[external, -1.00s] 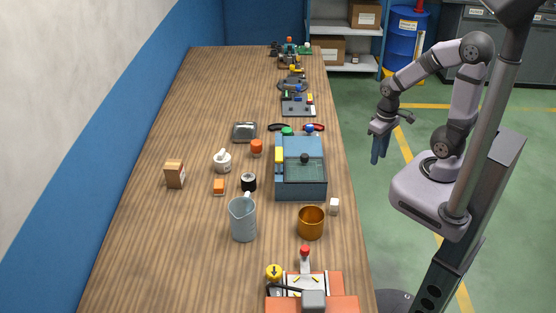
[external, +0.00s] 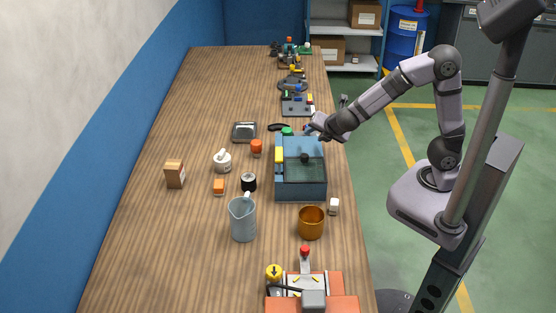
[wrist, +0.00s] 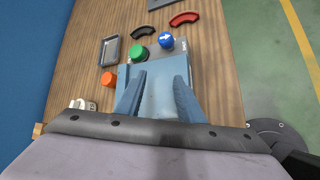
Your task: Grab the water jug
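The water jug (external: 243,220) is a pale blue-grey pitcher with a handle. It stands upright on the wooden table, left of the amber pot, in the external view. I do not see it in the wrist view. My gripper (external: 309,130) is over the table's right side, at the far end of the blue box, well behind and to the right of the jug. In the wrist view my gripper's (wrist: 160,80) two blue fingers are apart, with the box's top below and between them and nothing held.
The blue box (external: 301,188) lies between my gripper and the jug. An amber pot (external: 311,224), a dark-banded cup (external: 249,182), a white mug-like item (external: 222,162) and an orange block (external: 219,187) surround the jug. Bare table (external: 150,240) lies to its left.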

